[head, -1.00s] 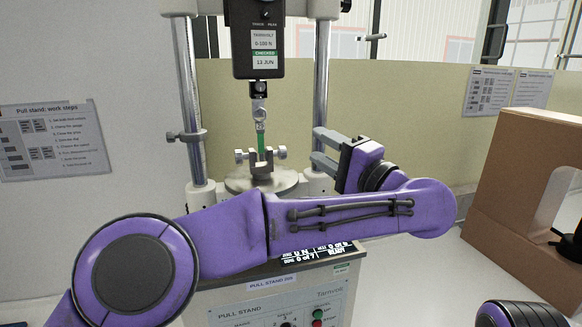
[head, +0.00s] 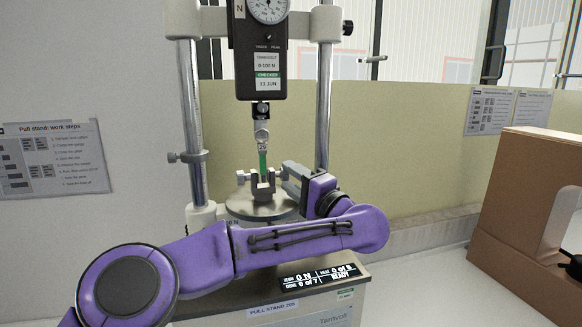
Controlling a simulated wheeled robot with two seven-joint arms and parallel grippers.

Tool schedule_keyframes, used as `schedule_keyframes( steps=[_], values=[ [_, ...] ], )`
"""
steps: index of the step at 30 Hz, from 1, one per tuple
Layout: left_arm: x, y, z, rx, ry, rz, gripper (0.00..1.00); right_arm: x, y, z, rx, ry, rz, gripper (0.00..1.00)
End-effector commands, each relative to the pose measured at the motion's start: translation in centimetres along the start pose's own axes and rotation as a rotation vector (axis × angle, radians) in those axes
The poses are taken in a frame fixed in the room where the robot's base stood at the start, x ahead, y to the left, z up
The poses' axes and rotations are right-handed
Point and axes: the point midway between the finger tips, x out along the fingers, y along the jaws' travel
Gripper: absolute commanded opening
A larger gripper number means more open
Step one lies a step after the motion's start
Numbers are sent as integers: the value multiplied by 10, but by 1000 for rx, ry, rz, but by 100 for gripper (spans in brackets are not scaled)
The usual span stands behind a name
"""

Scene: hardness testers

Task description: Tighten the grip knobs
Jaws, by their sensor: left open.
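The pull stand's lower grip (head: 262,188) stands on a round metal plate (head: 250,207) and has a small knob (head: 241,176) on its left side. A green strip (head: 263,160) runs upright between it and the upper grip (head: 261,136) under the force gauge. My left gripper (head: 285,179) is open at the right side of the lower grip. Its grey fingers point left and overlap the right-hand knob, which is mostly hidden; I cannot tell whether they touch it. My right gripper is not in view.
The force gauge (head: 258,62) hangs between two metal columns (head: 324,110). A lit display (head: 318,275) on the stand's base reads READY. A work-steps sheet (head: 52,157) is on the left wall.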

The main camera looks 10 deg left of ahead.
Motion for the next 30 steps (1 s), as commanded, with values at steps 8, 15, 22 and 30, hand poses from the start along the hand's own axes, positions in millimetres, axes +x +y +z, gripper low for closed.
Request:
schedule_keyframes(
  steps=[8, 15, 22, 30],
  values=[
    [5, 1, 0, 1, 0, 0, 44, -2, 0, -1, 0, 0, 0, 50],
    [5, 1, 0, 1, 0, 1, 2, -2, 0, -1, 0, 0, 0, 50],
    [5, 2, 1, 10, -1, 26, 3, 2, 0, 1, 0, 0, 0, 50],
    [5, 0, 1, 63, -1, 163, 3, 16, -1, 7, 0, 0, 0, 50]
  ],
)
